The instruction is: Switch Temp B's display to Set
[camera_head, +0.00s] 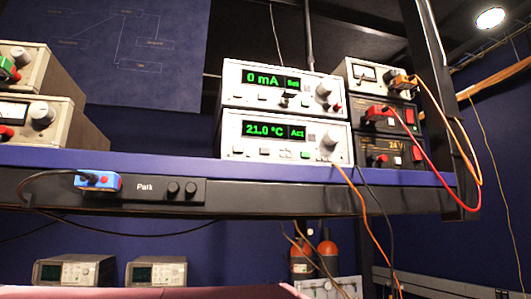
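Two white instruments with green displays are stacked on the blue shelf. The lower one (285,152) reads 21.0 °C, and the small field beside that reading shows "Act". It has several small buttons under the display and a round knob at its right. The upper one (233,101) reads 0 mA, with a small field that appears to read "Set". No name label such as Temp B is legible on either, but the lower one is the one showing a temperature. Neither of my grippers is in view.
Black supply units (387,148) with red and orange cables stand right of the stack. More instruments (42,117) stand at the left. Orange cables hang below the shelf.

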